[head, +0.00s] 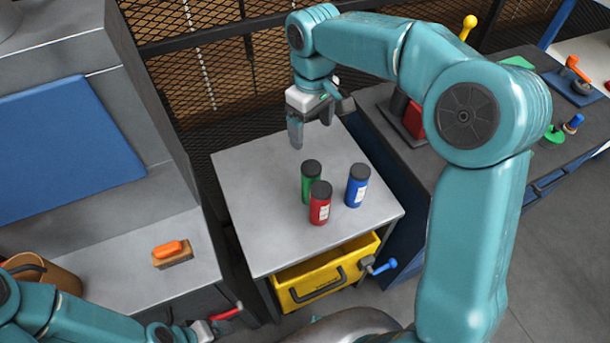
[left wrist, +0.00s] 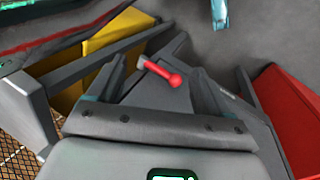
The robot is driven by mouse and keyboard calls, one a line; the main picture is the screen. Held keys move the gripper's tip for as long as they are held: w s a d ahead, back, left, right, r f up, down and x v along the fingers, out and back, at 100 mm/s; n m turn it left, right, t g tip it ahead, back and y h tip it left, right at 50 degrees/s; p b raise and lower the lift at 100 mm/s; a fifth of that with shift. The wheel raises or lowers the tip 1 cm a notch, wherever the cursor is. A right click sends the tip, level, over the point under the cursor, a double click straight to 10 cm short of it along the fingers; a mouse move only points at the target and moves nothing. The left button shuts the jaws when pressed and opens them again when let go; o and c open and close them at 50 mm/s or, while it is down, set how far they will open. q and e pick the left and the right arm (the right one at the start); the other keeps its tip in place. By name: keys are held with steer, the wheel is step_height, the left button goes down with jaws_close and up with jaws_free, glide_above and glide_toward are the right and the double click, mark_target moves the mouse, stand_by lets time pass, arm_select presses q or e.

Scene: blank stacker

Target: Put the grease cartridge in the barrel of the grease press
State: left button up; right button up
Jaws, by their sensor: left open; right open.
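Three capped cartridges stand upright on a grey table (head: 245,185): a green one (head: 308,187), a red one (head: 320,208) and a blue one (head: 357,190). My right gripper (head: 311,124) is open and empty above the table's back part, behind the cartridges and apart from them. My left gripper (head: 212,327) is low at the left, open beside a red handle (head: 227,314). In the left wrist view the red handle (left wrist: 163,74) lies between the open fingers (left wrist: 158,88); contact cannot be told. I cannot clearly make out the grease press or its barrel.
A yellow drawer (head: 325,278) is open under the table, with a blue-handled valve (head: 383,266) beside it. A dark bench (head: 490,95) at the right holds a red block (head: 412,115) and a yellow-knobbed lever (head: 468,27). An orange-backed brush (head: 172,252) lies on the left bench.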

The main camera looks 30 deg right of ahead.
mark_target(311, 167)
steer(key=f, duration=0.2)
steer(key=s+f, duration=0.1)
steer(key=shift+s+d+f, duration=0.1)
steer(key=shift+d+f, duration=0.15)
steer(key=shift+f, duration=0.1)
steer(key=f, duration=0.6)
steer(key=shift+w+a+f+p, duration=0.15)
steer(key=shift+w+f+p, duration=0.05)
steer(key=shift+f+p, duration=0.1)
steer(key=shift+s+f, duration=0.15)
steer(key=shift+f, duration=0.3)
steer(key=f, duration=0.1)
steer(key=f+p, duration=0.1)
steer(key=f, duration=0.2)
steer(key=shift+w+a, duration=0.1)
steer(key=shift+w, duration=0.25)
steer(key=shift+s+f+p, duration=0.1)
steer(key=shift+f+p, duration=0.2)
steer(key=shift+f, duration=0.1)
steer(key=shift+c, duration=0.4)
